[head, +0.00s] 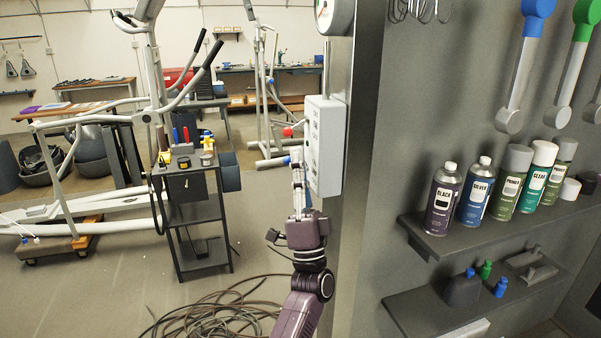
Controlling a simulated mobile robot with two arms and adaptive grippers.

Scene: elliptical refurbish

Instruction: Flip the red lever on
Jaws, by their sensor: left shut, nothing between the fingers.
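A light grey control box (325,147) is mounted on the side of the grey pillar. A small red knob (287,132) shows just left of the box; I cannot tell whether it is the end of the red lever or something behind. My left gripper (297,158) points upward, with its fingers shut and empty, close to the left edge of the box. The fingertips are a little below and right of the red knob. Whether they touch the box is unclear. My right gripper is out of view.
A round gauge (335,16) sits above the box. Right of the pillar, a shelf (470,235) holds several spray cans. A black cart (205,223) with tools stands left, by an exercise machine. Cables (215,312) lie on the floor.

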